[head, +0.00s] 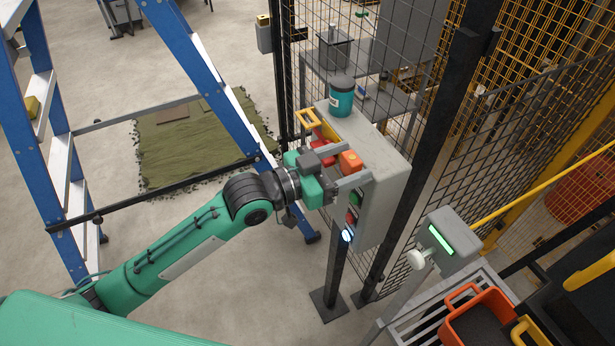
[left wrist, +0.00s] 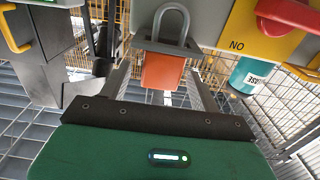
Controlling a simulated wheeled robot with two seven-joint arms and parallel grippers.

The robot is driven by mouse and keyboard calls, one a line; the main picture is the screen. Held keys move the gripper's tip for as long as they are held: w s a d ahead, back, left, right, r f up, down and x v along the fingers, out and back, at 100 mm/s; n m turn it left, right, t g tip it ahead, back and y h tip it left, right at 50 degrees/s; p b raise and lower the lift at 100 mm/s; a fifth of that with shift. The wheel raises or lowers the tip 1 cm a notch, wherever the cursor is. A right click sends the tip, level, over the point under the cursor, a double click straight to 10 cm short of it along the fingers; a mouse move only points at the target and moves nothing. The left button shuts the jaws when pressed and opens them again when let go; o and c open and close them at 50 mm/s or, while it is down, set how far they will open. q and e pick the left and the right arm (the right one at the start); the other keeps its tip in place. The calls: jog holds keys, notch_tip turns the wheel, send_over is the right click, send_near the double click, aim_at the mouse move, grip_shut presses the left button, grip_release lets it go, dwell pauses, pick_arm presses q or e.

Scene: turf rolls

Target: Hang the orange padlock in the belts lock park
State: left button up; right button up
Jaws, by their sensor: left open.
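The orange padlock (head: 350,161) is at the near side of the grey control box (head: 378,145). In the left wrist view the padlock (left wrist: 162,70) shows its orange body and grey shackle. My left gripper (head: 346,166) is open, with one finger on each side of the padlock's body and gaps visible between. Whether the shackle is hooked on anything is unclear. A yellow plate with a red knob (head: 325,134) is beside it on the box; the plate (left wrist: 245,30) reads "NO" in the left wrist view. I cannot tell which part is the belts lock park. My right gripper is not in view.
Black mesh fencing (head: 440,90) rises behind. A blue ladder (head: 205,75) stands at left, near green turf (head: 190,150). A grey post unit with a green light (head: 447,238) and an orange crate (head: 480,318) are lower right.

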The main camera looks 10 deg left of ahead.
pick_arm(q)
jog(key=b+v, duration=0.3)
jog(key=v, duration=0.7)
jog(key=shift+s+a+b, duration=0.25)
jog(key=shift+a+b, duration=0.05)
jog(key=shift+b, duration=0.05)
